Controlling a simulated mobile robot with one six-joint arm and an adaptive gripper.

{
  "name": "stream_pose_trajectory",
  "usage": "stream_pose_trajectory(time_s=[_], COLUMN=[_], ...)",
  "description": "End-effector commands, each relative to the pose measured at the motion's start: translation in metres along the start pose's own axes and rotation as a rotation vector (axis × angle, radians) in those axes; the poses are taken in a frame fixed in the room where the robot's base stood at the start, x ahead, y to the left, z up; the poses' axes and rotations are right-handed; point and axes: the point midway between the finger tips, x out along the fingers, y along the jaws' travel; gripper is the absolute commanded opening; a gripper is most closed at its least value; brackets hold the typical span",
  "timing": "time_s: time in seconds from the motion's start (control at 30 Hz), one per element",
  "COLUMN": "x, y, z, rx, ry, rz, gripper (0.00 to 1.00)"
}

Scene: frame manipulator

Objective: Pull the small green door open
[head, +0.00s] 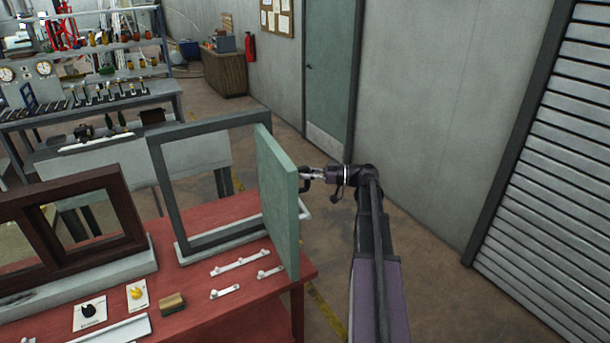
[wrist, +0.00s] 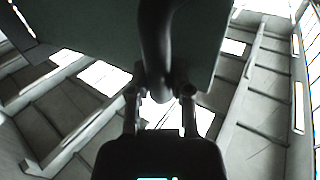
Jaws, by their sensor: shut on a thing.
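The small green door (head: 277,200) stands swung out at an angle from its grey frame (head: 165,190) on the red table. My gripper (head: 311,176) is at the right face of the door, at the height of its middle. In the wrist view, my gripper (wrist: 160,92) is shut on the dark curved door handle (wrist: 155,40), which runs between the two fingers. The dark green door face (wrist: 205,40) fills the top of that view. The handle is small and partly covered by the gripper in the head view.
A brown wooden window frame (head: 70,225) stands on the red table (head: 205,312) at left. Several white handles (head: 240,263) and a wooden block (head: 172,303) lie in front. A grey wall (head: 440,110) and shutter (head: 560,190) are at right. Floor beside my arm is clear.

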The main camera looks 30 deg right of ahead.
Motion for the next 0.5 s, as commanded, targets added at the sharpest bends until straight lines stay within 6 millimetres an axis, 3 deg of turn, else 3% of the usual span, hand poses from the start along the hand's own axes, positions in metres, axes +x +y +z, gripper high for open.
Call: stream_pose_trajectory(time_s=[0.27,0.3,0.4,0.5], x=[0.0070,0.0075,0.0083,0.0088], y=[-0.0036,-0.0039,-0.0037,-0.0034], z=[0.0007,0.0007,0.0006,0.0004], rx=[0.001,0.001,0.001,0.001], ry=[-0.003,-0.002,-0.002,-0.001], rz=[-0.013,-0.014,-0.014,-0.014], gripper=[0.00,0.39,0.62,0.62])
